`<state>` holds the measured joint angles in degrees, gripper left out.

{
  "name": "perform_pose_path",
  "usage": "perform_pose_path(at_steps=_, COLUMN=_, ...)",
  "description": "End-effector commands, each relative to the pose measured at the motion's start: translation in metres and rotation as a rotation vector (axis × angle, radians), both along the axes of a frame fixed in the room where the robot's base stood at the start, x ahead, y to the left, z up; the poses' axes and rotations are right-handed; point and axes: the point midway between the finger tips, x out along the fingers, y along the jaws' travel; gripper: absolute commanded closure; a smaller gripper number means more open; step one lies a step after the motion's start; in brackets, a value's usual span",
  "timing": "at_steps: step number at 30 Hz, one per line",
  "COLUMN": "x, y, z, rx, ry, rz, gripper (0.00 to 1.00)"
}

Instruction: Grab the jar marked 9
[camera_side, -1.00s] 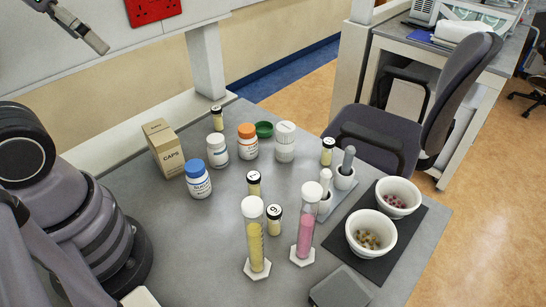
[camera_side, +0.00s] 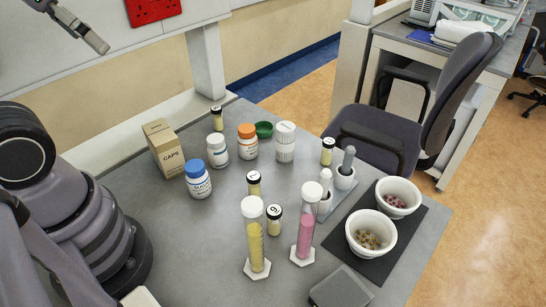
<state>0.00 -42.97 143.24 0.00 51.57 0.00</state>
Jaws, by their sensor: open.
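The jar marked 9 (camera_side: 275,222) is a small clear jar with a black lid and pale yellow content. It stands upright on the grey bench, between and just behind two tall tubes. The yellow-filled tube (camera_side: 255,240) is at its left and the pink-filled tube (camera_side: 304,238) at its right. Similar small jars stand elsewhere: one marked 1 (camera_side: 254,185) just behind, one (camera_side: 328,152) near the right edge, one (camera_side: 217,119) at the back. My gripper (camera_side: 99,43) is high at the top left, open and empty, far from the jar. Its fingers are seen edge-on.
A caps box (camera_side: 165,150), a blue-lidded bottle (camera_side: 198,182), an orange-lidded bottle (camera_side: 247,145) and white jars (camera_side: 285,145) stand at the back. Two bowls (camera_side: 370,240) sit on a dark mat at the right. A grey flat device (camera_side: 340,290) lies in front. Bench left of the tubes is clear.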

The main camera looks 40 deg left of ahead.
Motion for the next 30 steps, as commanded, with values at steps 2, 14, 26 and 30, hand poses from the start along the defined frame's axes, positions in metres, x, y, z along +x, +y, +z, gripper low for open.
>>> perform_pose_path(at_steps=2, x=0.0000, y=0.0000, z=0.0000, rx=0.000, ry=0.000, rz=0.000, gripper=0.00)
perform_pose_path(at_steps=14, x=0.0000, y=0.0000, z=0.0000, rx=0.000, ry=0.000, rz=0.000, gripper=0.13)
perform_pose_path(at_steps=26, x=0.0000, y=0.0000, z=0.0000, rx=0.000, ry=0.000, rz=0.000, gripper=0.35)
perform_pose_path(at_steps=30, x=0.0068, y=0.0023, z=-0.0009, rx=0.017, ry=-0.002, rz=-0.007, gripper=0.35)
